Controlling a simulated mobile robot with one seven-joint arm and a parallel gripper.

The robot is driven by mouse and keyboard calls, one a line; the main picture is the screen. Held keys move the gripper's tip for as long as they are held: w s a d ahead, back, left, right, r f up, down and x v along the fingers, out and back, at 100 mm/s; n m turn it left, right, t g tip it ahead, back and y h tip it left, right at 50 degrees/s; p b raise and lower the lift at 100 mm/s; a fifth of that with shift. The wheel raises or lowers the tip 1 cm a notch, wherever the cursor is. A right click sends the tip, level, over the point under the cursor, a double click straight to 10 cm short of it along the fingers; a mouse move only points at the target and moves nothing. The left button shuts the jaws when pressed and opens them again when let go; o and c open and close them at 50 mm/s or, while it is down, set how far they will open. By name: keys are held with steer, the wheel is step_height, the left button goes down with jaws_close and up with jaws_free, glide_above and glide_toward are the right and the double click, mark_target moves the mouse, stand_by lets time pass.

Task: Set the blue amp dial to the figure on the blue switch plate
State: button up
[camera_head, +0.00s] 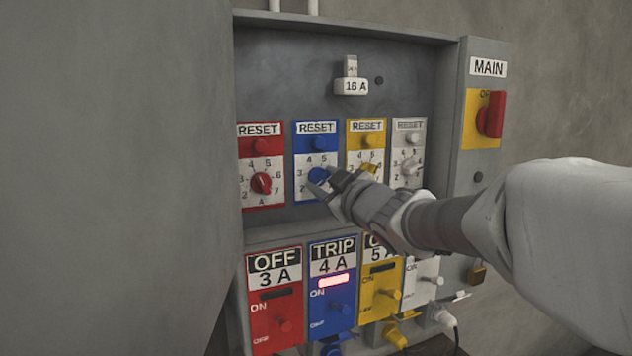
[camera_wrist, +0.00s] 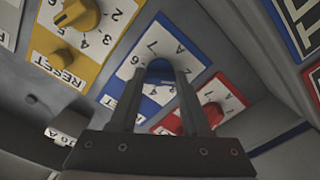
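The blue amp dial (camera_head: 319,176) is on the blue and white panel, second from left in the upper row; it also shows in the wrist view (camera_wrist: 160,70). My gripper (camera_head: 327,182) is at this dial, and in the wrist view its two fingers (camera_wrist: 160,85) flank the knob closely. I cannot tell whether they press on it. The dial's pointer cannot be made out; a 7, a 6 and an A show around it in the wrist view. The blue switch plate (camera_head: 333,262) below reads TRIP and 4 A, with a lit red-edged window (camera_head: 333,280).
A red dial (camera_head: 261,183) is close on the left, a yellow dial (camera_head: 369,169) close on the right behind my gripper, and a white one beyond. Each has a RESET button above. A red MAIN switch (camera_head: 490,115) is at right. Red, yellow and white switch plates line the lower row.

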jaws_close()
steer(key=shift+r+m, duration=0.1)
steer(key=shift+m, duration=0.2)
steer(key=shift+m+p, duration=0.5)
steer(key=shift+p, duration=0.15)
steer(key=m+p, duration=0.2)
steer(key=m, duration=0.2)
steer(key=shift+p, duration=0.3)
steer(key=m+p, duration=0.2)
steer(key=m, duration=0.2)
steer(key=o, duration=0.6)
jaws_free()
